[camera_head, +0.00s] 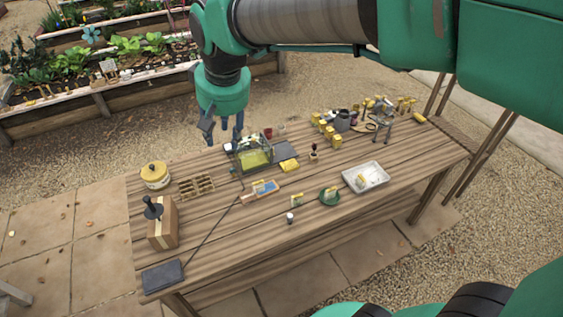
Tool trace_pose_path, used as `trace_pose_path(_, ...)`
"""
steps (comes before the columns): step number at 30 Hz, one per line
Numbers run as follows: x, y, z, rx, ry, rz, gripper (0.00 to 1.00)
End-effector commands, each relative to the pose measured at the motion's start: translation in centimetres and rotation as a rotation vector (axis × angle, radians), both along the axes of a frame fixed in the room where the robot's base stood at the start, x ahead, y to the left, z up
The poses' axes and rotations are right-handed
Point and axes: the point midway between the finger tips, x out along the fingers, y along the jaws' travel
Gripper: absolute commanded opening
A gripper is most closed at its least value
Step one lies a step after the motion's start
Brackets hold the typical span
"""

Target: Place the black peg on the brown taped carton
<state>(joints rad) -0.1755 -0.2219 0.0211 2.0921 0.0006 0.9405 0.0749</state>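The brown carton (163,232) with a pale tape strip stands at the left end of the wooden table. A black peg (152,208) rests on top of the carton, roughly upright, with its narrow end up. My gripper (223,132) hangs over the far side of the table, up and to the right of the carton and clear of the peg. Its fingers point down and are spread apart, with nothing visible between them.
A yellow lidded pot (155,175) and a compartment tray (197,187) stand behind the carton. A dark flat block (163,276) lies in front. A glass-sided box (251,155) sits near my gripper. A white tray (366,177) and several small items fill the right side.

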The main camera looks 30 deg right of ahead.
Motion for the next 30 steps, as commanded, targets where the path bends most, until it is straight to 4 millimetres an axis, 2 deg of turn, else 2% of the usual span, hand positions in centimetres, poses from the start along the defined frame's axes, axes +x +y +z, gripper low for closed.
trace_pose_path(1, -1.4, -0.8, 0.4, 0.001, -0.015, -0.008, 0.40)
trace_pose_path(7, -6.5, -3.6, 0.9, 0.001, -0.057, -0.032, 0.40)
trace_pose_path(18, -15.4, -7.3, -0.3, -0.006, -0.137, -0.079, 0.40)
trace_pose_path(24, -18.9, -8.5, -1.5, -0.010, -0.170, -0.098, 0.40)
trace_pose_path(30, -20.4, -8.9, -2.2, -0.014, -0.183, -0.106, 0.40)
